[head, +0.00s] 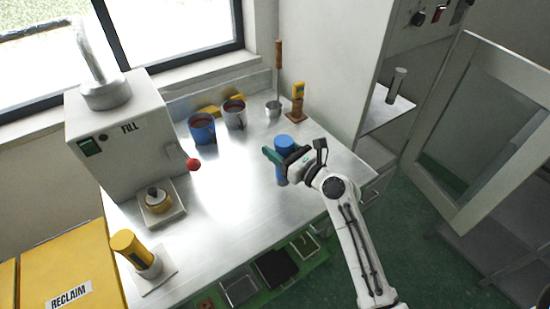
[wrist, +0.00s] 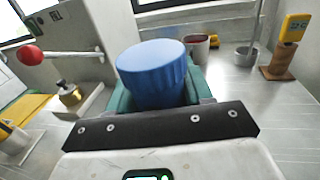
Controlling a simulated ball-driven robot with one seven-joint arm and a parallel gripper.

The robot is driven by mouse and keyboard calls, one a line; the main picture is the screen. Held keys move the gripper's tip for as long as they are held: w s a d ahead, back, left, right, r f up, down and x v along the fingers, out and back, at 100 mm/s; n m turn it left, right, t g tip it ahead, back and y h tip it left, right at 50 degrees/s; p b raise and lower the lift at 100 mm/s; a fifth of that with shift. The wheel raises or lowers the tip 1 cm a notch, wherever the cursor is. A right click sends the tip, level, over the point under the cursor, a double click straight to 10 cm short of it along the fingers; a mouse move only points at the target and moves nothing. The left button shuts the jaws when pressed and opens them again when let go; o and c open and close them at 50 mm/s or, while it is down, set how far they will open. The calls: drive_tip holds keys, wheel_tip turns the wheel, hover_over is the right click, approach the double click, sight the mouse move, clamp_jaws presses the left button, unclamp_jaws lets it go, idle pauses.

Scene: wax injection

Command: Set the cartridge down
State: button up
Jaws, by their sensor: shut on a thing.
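The blue cartridge (head: 284,142), a ribbed-topped cylinder, is upright over the right part of the steel bench (head: 240,205). My gripper (head: 282,158) is shut around it, with teal fingers on its sides. The cartridge's lower part shows below the fingers in the head view. In the wrist view the cartridge (wrist: 153,72) fills the space between the fingers, and its lower end is hidden. I cannot tell whether its base touches the bench.
A fill machine (head: 115,130) with a red-knobbed lever (head: 193,164) stands left. Behind are a blue mug (head: 202,130), a grey mug (head: 234,114), a small metal pot (head: 273,108) and a yellow gauge (head: 298,91). The bench middle is clear.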

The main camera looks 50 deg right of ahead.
drive_tip(key=shift+w+f, duration=0.2)
drive_tip(key=shift+w+a+f+b, duration=0.15)
drive_tip(key=shift+f+b, duration=0.1)
drive_tip(key=shift+f, duration=0.65)
drive_tip(key=shift+w+f+b, duration=0.1)
drive_tip(key=shift+f+b, duration=0.15)
drive_tip(key=shift+f, duration=0.8)
drive_tip(key=o, duration=1.3)
drive_tip(key=shift+s+a+b, duration=0.2)
drive_tip(key=shift+s+b, duration=0.2)
drive_tip(key=shift+s, duration=1.6)
drive_tip(key=shift+s+a+b, duration=0.15)
drive_tip(key=shift+s+b, duration=0.2)
drive_tip(key=shift+s, duration=1.65)
drive_tip(key=shift+s+a+b, duration=0.2)
drive_tip(key=shift+s+b, duration=0.2)
drive_tip(key=shift+s, duration=1.6)
